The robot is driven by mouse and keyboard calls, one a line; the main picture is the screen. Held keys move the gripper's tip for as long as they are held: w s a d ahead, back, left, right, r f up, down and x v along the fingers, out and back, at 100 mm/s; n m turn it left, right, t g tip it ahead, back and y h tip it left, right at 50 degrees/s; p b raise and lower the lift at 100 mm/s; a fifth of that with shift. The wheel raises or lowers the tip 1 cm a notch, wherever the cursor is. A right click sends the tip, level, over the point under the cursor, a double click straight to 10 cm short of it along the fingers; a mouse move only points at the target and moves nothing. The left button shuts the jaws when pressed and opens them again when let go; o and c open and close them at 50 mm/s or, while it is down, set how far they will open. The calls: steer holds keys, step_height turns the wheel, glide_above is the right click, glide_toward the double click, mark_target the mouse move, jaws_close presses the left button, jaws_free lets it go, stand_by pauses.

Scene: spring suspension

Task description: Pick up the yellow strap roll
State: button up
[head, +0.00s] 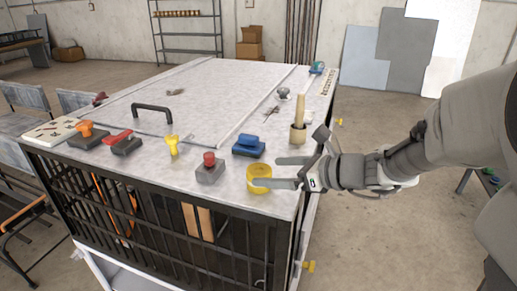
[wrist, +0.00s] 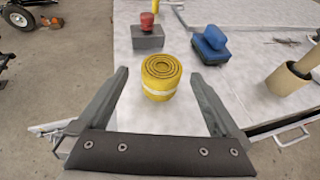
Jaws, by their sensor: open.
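The yellow strap roll (head: 259,177) stands on the grey-white top of the cabinet, near its front right corner. In the wrist view the roll (wrist: 161,78) shows its coiled top and a pale band around its side. My gripper (head: 275,172) is open and comes in from the right at the table's edge. In the wrist view its two fingers (wrist: 163,85) point ahead, one on each side of the roll, with clear gaps. I cannot tell whether the fingers are at the roll's height.
A grey block with a red knob (head: 209,170) stands left of the roll. A blue object (head: 248,146) lies behind it. A wooden cylinder in a holder (head: 298,132) stands behind, to the right. More knobbed blocks (head: 86,134) line the front left. A black handle (head: 152,109) is farther back.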

mark_target(250, 171)
steer(key=x, duration=0.8)
steer(key=shift+w+d+f, duration=0.1)
steer(key=shift+d+f, duration=0.05)
steer(key=shift+f, duration=0.05)
steer(key=c, duration=1.5)
steer(key=shift+r, duration=0.1)
